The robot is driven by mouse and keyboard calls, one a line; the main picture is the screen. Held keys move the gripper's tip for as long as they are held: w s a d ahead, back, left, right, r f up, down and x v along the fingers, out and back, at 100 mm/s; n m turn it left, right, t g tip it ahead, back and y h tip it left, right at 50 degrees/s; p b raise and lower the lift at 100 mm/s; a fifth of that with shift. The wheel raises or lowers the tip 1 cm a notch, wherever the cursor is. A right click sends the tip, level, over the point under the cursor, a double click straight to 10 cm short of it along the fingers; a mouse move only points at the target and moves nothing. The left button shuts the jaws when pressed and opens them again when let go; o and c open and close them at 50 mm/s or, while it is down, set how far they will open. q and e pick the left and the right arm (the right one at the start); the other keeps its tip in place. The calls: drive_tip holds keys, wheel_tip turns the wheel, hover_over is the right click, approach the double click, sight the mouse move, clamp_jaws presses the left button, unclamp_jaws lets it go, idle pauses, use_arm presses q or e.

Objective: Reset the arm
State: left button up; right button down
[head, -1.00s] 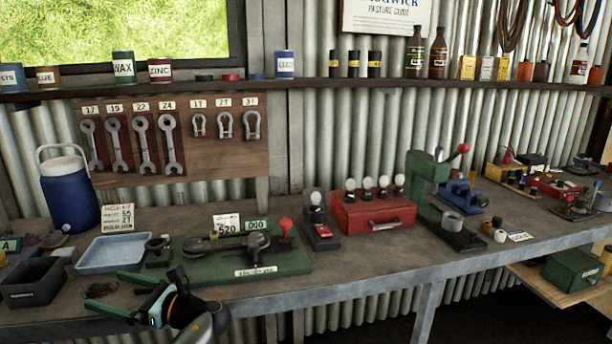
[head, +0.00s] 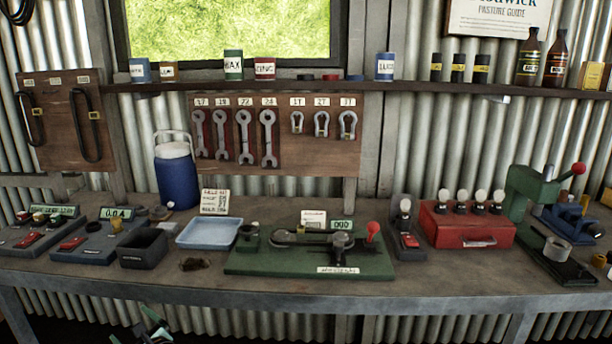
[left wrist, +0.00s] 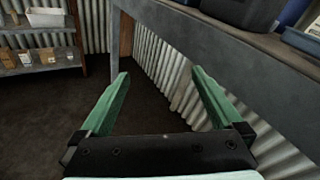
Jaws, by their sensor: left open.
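My left gripper (head: 150,328) shows at the bottom edge of the head view, below the front edge of the workbench (head: 280,281). In the left wrist view the gripper (left wrist: 158,95) has its two green fingers wide apart. Nothing is between them. The fingers point past the bench's underside towards the dark floor and the corrugated wall. Most of the left arm is out of the head view. My right gripper is in neither view.
On the bench stand a black bin (head: 143,247), a blue tray (head: 209,232), a green fixture board (head: 300,262), a blue jug (head: 177,175) and a red box (head: 467,225). A shelf unit (left wrist: 40,75) stands at the left in the wrist view, with open floor before it.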

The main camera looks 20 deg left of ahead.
use_arm(q)
drive_tip(key=s+d+f+n+t+h, duration=0.1)
drive_tip(key=s+d+f+n+h, duration=0.2)
drive_tip(key=s+d+f+h, duration=0.45)
drive_tip(key=s+d+f+n+t+h, duration=0.15)
drive_tip(key=s+d+f+h, duration=0.3)
drive_tip(key=d+f, duration=0.55)
drive_tip(key=s+d+r+n+h, duration=0.2)
drive_tip(key=s+d+n+h, duration=0.3)
drive_tip(key=s+d+n, duration=0.5)
drive_tip(key=w+d+n, duration=0.1)
drive_tip(key=d+n, duration=0.1)
drive_tip(key=d, duration=1)
drive_tip(key=shift+t+h, duration=0.3)
drive_tip(key=shift+t, duration=0.05)
drive_tip(key=r+p, duration=0.5)
drive_tip(key=shift+w+d, duration=0.15)
drive_tip(key=shift+w, duration=0.05)
